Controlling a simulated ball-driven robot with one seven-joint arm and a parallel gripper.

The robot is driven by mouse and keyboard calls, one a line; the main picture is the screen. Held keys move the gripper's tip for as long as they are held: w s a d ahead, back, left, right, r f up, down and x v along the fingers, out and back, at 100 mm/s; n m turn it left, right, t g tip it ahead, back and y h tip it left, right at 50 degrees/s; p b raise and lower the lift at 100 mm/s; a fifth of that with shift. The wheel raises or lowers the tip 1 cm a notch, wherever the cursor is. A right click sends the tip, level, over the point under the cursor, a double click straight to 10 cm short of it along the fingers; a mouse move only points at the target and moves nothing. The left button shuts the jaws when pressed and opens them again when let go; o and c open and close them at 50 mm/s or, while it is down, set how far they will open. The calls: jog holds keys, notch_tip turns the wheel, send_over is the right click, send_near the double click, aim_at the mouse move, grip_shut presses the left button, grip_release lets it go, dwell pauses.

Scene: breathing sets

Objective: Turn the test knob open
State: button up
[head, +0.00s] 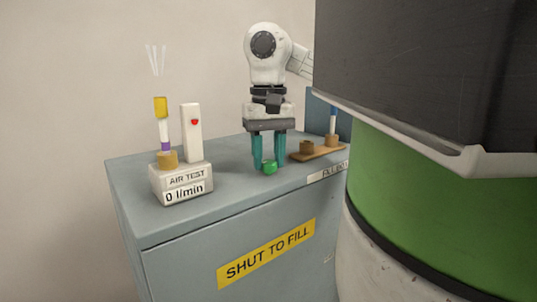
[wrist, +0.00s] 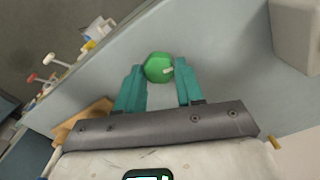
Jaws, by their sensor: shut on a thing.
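The green test knob (head: 270,168) stands on the grey cabinet top near its front edge. The air test unit (head: 182,182) to the left reads "0 l/min". A tube with a yellow top and purple band (head: 162,122) stands in its tan holder, beside a white upright with a red mark (head: 192,132).
A wooden rack (head: 318,154) right of the gripper holds a blue and white tube (head: 333,121). The cabinet front carries a yellow "SHUT TO FILL" label (head: 265,253). The cabinet top between the test unit and the knob is clear.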

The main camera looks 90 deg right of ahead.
aim_at(268, 161)
jog(key=shift+r, duration=0.1)
jog(key=o, duration=1)
jog(key=shift+o, duration=0.2)
notch_tip(268, 161, up, 11)
dwell(0.5)
